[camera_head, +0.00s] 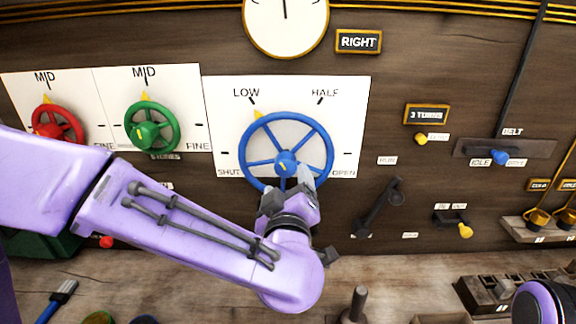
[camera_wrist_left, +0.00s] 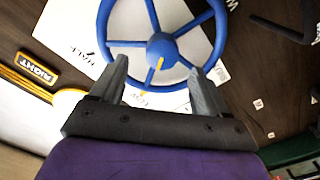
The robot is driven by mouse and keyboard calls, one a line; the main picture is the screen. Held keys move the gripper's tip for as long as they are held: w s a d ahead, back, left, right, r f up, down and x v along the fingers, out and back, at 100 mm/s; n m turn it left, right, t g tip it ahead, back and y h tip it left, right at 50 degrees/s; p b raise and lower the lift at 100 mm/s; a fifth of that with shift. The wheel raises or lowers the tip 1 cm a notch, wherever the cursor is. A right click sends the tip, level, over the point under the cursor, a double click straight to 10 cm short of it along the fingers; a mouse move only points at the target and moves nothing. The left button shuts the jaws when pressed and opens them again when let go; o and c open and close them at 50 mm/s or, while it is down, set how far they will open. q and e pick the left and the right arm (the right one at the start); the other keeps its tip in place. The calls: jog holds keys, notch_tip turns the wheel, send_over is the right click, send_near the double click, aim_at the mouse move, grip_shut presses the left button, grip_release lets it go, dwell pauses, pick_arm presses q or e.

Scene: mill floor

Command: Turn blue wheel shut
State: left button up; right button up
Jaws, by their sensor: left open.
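The blue wheel (camera_head: 325,135) is a spoked handwheel on a white panel (camera_head: 225,105) marked SHUT, LOW, HALF and OPEN. A yellow pointer (camera_head: 257,114) at its rim stands by LOW. My left gripper (camera_head: 292,180) is in front of the lower right part of the wheel and hides some of the rim. In the left wrist view, my left gripper (camera_wrist_left: 160,72) is open, with its fingers apart in front of the wheel (camera_wrist_left: 127,43) and nothing clamped between them. I cannot tell whether a finger touches the rim. My right gripper is not in view.
A red wheel (camera_head: 58,127) and a green wheel (camera_head: 152,127) are on the left panels. A dark lever (camera_head: 380,205) is right of the blue wheel. A blue belt knob (camera_head: 501,158) and a yellow knob (camera_head: 465,230) are farther right. A wooden bench runs below.

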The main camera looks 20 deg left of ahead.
aim_at(285, 160)
pick_arm(q)
jog(key=p+x, duration=0.1)
jog(key=x, duration=0.2)
jog(key=p+x, duration=0.1)
jog(key=x, duration=0.2)
jog(key=p+x, duration=0.1)
jog(key=x, duration=0.2)
jog(key=shift+w+a+r, duration=0.1)
jog(key=shift+w+a, duration=0.1)
jog(key=shift+a, duration=0.2)
jog(key=shift+w, duration=0.3)
jog(key=shift+s, duration=0.1)
jog(key=shift+c, duration=0.6)
jog(key=c, duration=0.9)
